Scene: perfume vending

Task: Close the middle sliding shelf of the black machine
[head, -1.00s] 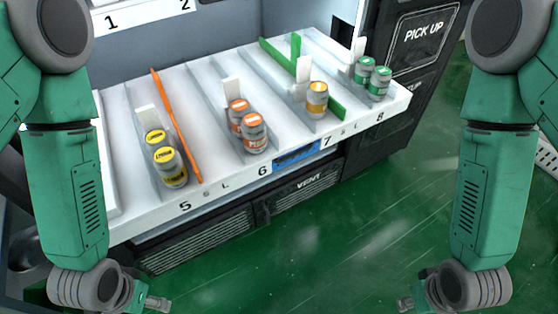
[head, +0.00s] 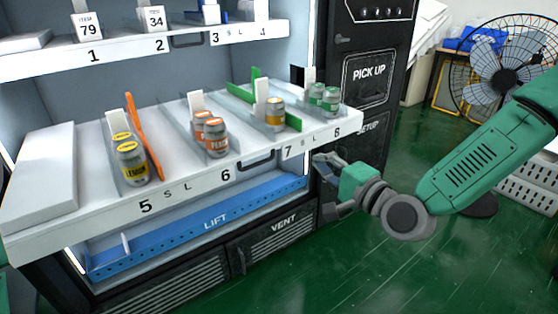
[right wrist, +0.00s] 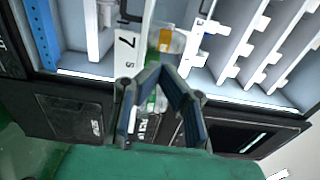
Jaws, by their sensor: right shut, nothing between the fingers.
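The middle sliding shelf (head: 195,185), white and numbered 5 to 8, sticks out of the black machine (head: 360,130) in the head view. Its dark handle (head: 257,161) is on the front edge between 6 and 7. Yellow, orange, amber and green-topped cans stand in its lanes. In the right wrist view, the gripper (right wrist: 160,75) is close to the shelf front (right wrist: 130,50) near number 7; contact cannot be told. My left gripper is out of view.
An upper shelf (head: 120,47) is above and a blue lift tray (head: 200,225) below. A fan (head: 505,60) and white crate (head: 525,180) stand at the right. The green floor (head: 385,270) in front is clear.

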